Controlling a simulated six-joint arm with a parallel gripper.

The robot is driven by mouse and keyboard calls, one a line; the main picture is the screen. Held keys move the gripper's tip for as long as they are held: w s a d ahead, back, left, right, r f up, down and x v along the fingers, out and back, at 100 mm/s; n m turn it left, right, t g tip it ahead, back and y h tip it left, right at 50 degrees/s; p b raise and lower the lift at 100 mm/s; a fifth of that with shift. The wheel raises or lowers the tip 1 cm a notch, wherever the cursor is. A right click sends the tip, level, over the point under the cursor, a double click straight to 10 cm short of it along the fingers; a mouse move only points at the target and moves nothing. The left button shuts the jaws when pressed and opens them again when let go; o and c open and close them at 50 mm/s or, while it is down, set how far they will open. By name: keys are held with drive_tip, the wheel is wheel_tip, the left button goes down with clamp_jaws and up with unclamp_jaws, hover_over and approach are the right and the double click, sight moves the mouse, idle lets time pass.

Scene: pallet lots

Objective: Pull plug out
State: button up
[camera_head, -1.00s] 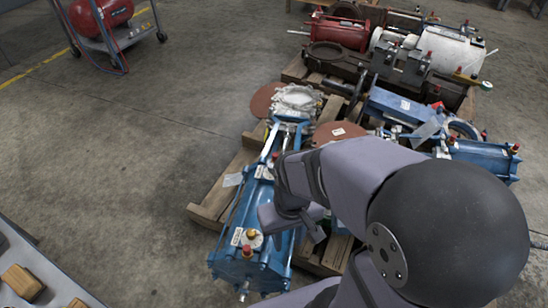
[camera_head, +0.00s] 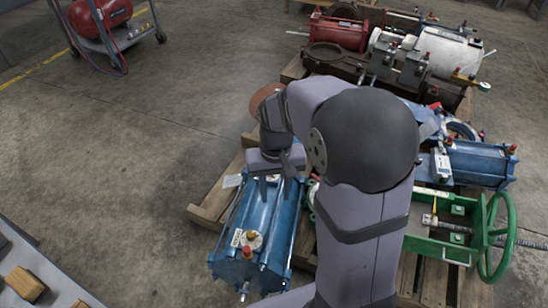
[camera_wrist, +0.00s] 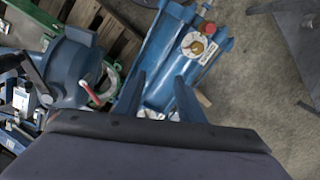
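A blue cylinder unit (camera_head: 262,222) lies on a wooden pallet, with its near end toward me. On that end are a red-topped plug (camera_head: 247,252) and a round brass-coloured fitting (camera_head: 253,236) on a pale disc. The wrist view also shows the red plug (camera_wrist: 209,29) and the brass fitting (camera_wrist: 198,47), both beyond my fingertips. My gripper (camera_wrist: 158,85) is open, its two fingers apart over the blue body, with nothing seen between them. In the head view my gripper (camera_head: 275,182) is over the far part of the blue unit, away from the red plug.
A green frame with a handwheel (camera_head: 495,237) and another blue cylinder (camera_head: 480,164) lie to the right. Red (camera_head: 338,34) and white (camera_head: 447,50) cylinders are behind. A red tank on a cart (camera_head: 98,14) stands far left.

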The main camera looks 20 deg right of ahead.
drive_tip(key=w+d+f+m+p, duration=0.1)
drive_tip(key=w+d+m, duration=0.1)
drive_tip(key=w, duration=0.5)
drive_tip(key=w+d+f+m+p, duration=0.1)
drive_tip(key=w+d+f+m, duration=0.1)
drive_tip(key=w, duration=0.6)
drive_tip(key=w+d+f+m+p, duration=0.1)
drive_tip(key=w+d+f+m, duration=0.1)
drive_tip(key=w, duration=0.6)
drive_tip(key=shift+w+d+f+g+p, duration=0.2)
drive_tip(key=shift+d+g+p, duration=0.1)
drive_tip(key=shift+d+p, duration=0.15)
drive_tip(key=shift+w+d+f+m, duration=0.15)
drive_tip(key=shift+d+f+m, duration=0.1)
drive_tip(key=shift+f, duration=0.25)
drive_tip(key=shift+w+d+f+m, duration=0.1)
drive_tip(key=shift+d+f+m, duration=0.15)
drive_tip(key=shift+f, duration=0.2)
drive_tip(key=shift+f, duration=0.1)
drive_tip(key=shift+s+a+f+b, duration=0.1)
drive_tip(key=shift+f+b, duration=0.65)
drive_tip(key=shift+f, duration=0.8)
drive_tip(key=shift+s+a+f+b, duration=0.1)
drive_tip(key=shift+f+b, duration=0.65)
drive_tip(key=shift+f, duration=0.75)
